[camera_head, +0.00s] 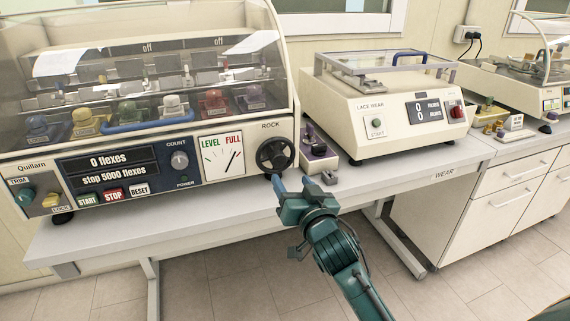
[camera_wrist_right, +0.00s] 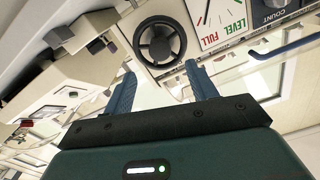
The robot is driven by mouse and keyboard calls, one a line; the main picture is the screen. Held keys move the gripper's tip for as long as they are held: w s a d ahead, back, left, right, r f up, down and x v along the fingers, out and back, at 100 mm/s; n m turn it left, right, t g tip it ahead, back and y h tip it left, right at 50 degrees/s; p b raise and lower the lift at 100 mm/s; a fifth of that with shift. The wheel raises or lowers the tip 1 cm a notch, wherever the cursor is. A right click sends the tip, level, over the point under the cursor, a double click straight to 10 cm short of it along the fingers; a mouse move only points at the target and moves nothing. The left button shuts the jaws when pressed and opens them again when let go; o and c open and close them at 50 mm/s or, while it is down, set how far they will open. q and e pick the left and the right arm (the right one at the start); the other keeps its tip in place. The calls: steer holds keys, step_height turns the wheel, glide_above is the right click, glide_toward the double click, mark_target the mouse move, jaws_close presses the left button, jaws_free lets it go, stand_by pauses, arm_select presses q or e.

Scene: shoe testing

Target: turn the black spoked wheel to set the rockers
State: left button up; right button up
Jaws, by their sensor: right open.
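The black spoked wheel (camera_head: 275,155) is on the front right of the flexing machine (camera_head: 130,192), under the word ROCK. In the right wrist view the wheel (camera_wrist_right: 160,41) shows upper middle, beyond the fingertips. My right gripper (camera_head: 293,190) is just below and in front of the wheel, open and empty. Its two blue fingers (camera_wrist_right: 158,82) are spread apart in the wrist view, apart from the wheel as far as I can tell. The dial (camera_head: 222,156) left of the wheel reads LEVEL and FULL, with its needle between vertical and the right. My left gripper is not in view.
A small purple-topped block with knobs (camera_head: 318,150) stands close to the right of the wheel. The lace wear machine (camera_head: 385,110) stands further right. The grey bench front edge (camera_head: 200,232) runs below. The floor in front is clear.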

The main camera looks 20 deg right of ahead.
mark_target(280, 162)
steer(key=w, duration=0.6)
steer(key=shift+w+a, duration=0.15)
steer(key=shift+w, duration=0.15)
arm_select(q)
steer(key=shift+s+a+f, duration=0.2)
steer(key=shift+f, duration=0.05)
arm_select(e)
steer(key=shift+w, duration=0.75)
steer(key=c, duration=1)
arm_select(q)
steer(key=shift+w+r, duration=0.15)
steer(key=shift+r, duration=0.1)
